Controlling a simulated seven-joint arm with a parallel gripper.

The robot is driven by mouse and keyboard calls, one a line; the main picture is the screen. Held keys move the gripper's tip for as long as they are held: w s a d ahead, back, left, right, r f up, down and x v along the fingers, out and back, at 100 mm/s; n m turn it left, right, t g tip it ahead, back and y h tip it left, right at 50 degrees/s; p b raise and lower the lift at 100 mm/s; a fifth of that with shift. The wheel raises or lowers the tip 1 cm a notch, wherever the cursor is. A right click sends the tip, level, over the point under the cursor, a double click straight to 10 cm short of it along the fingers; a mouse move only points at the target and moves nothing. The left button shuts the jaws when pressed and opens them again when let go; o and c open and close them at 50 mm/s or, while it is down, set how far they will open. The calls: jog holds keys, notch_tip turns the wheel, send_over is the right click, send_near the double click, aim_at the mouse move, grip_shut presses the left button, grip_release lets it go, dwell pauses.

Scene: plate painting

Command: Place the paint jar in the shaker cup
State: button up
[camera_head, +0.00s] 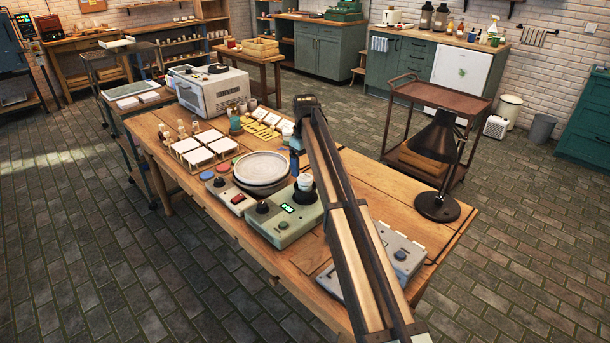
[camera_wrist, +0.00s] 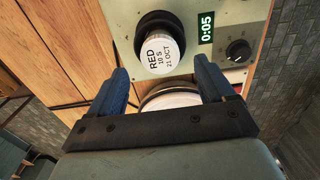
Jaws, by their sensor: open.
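The paint jar (camera_wrist: 161,57) has a white lid marked "RED 10 S 21 OCT" in the wrist view. It stands in the black shaker cup (camera_wrist: 158,19) on a pale green machine (camera_wrist: 205,62) with a green display reading 0:05. In the head view the jar's white top (camera_head: 305,180) sticks out above the black cup (camera_head: 304,194). My gripper (camera_wrist: 160,66) is open, with its two blue fingers apart and the jar lid showing beyond and between them. Nothing shows held. In the head view my arm hides most of the gripper, and the cup's inside is hidden.
Stacked pale plates (camera_head: 262,168) stand left of the machine. A small red-buttoned box (camera_head: 235,198) and a grey control box (camera_head: 398,252) flank it. White tiles (camera_head: 205,148) and a black lamp (camera_head: 437,205) occupy the table (camera_head: 350,170), with bare wood toward the right.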

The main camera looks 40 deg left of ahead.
aim_at(305, 177)
notch_tip(305, 177, up, 6)
dwell(0.4)
jog(key=shift+r, duration=0.1)
